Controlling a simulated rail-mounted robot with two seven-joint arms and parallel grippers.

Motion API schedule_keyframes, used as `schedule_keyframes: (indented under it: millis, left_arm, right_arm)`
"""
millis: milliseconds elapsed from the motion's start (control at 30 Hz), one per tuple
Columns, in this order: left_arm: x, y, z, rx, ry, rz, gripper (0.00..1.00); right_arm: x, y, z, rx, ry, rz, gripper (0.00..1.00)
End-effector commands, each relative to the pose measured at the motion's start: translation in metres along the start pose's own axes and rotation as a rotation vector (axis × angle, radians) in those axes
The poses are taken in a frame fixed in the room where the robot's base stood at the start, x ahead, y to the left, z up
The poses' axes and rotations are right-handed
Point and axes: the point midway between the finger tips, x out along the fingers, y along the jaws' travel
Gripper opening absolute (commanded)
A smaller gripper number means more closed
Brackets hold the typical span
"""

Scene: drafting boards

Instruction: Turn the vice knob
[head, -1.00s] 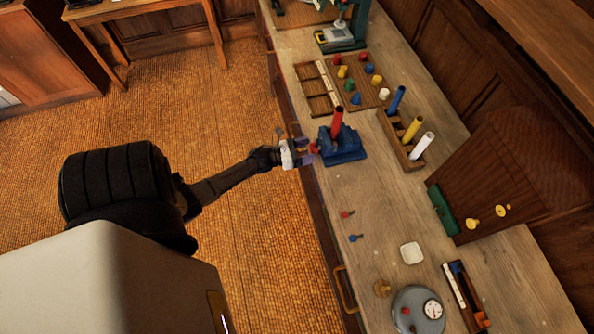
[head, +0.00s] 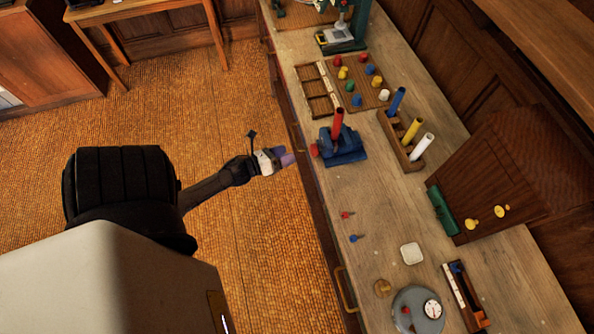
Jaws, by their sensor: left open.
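The blue vice (head: 343,148) sits near the left edge of the workbench, with a red rod (head: 338,123) standing upright in it. Its red knob (head: 314,150) faces left, toward the floor side. My left gripper (head: 290,160) is open and empty, off the bench edge, a short gap to the left of the knob and apart from it. My right gripper is not in view.
On the workbench (head: 365,205), a peg board (head: 355,80) with colored pegs lies beyond the vice. A wooden rack (head: 400,140) with blue, yellow and white rods stands to its right. Small red and blue pieces lie nearer. Floor left of the bench is clear.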

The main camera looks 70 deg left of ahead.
Motion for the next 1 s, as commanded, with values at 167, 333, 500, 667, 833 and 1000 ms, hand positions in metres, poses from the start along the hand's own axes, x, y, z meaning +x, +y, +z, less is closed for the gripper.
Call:
schedule_keyframes:
  millis: [167, 333, 500, 667, 833, 1000]
  left_arm:
    - [0.008, -0.026, 0.011, -0.219, -0.005, 0.099, 0.75]
    - [0.013, -0.048, 0.015, -0.431, -0.011, 0.195, 0.75]
    - [0.014, -0.071, 0.018, -0.647, -0.021, 0.294, 0.75]
    - [0.011, -0.095, 0.019, -0.847, -0.031, 0.39, 0.75]
    - [0.005, -0.122, 0.019, -1.056, -0.043, 0.501, 0.75]
    - [-0.005, -0.152, 0.019, -1.259, -0.058, 0.619, 0.75]
  right_arm:
    - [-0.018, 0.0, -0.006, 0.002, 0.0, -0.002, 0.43]
    - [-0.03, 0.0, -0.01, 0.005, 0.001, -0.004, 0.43]
    - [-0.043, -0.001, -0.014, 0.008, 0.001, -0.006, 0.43]
    - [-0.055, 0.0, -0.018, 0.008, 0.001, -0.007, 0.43]
    - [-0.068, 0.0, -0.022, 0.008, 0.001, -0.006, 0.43]
    - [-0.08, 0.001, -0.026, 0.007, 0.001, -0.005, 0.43]
